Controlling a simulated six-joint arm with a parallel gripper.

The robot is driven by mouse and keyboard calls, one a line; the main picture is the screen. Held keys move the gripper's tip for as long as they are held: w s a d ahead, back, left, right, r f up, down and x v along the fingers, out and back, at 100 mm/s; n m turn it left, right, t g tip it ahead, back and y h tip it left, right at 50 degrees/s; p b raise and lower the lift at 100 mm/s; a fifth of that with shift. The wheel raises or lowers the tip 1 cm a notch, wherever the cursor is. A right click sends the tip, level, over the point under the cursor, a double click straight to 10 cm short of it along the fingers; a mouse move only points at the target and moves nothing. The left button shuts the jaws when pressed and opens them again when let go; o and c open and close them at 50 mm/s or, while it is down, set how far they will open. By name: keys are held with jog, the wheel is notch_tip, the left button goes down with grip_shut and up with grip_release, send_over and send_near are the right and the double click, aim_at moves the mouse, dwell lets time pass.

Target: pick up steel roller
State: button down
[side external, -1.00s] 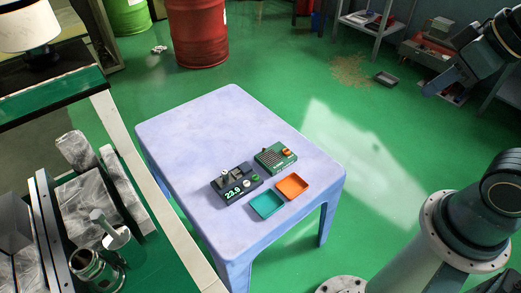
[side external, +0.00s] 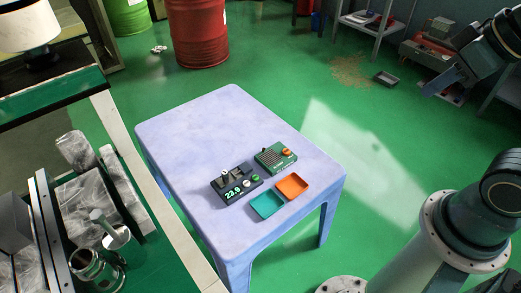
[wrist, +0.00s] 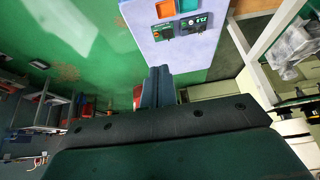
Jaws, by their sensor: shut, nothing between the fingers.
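A dark device with a lit number display (side external: 236,187) stands on the pale blue table. A small shiny metal piece (side external: 226,173) sits on its back left part; it may be the steel roller, but it is too small to be sure. The device also shows near the top of the wrist view (wrist: 193,24). My gripper (side external: 428,91) is at the upper right of the side view, high up and well away from the table. In the wrist view its fingers (wrist: 158,72) are together with nothing between them.
The table (side external: 190,130) also bears a green device (side external: 276,157), a teal tray (side external: 267,205) and an orange tray (side external: 292,187). Its back left half is bare. A bench with wrapped blocks and metal parts (side external: 97,265) stands at left. A red barrel (side external: 197,35) stands behind.

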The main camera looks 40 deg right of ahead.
jog(key=c, duration=1.2)
grip_release()
jog(key=shift+o, duration=0.2)
jog(key=shift+w, duration=0.1)
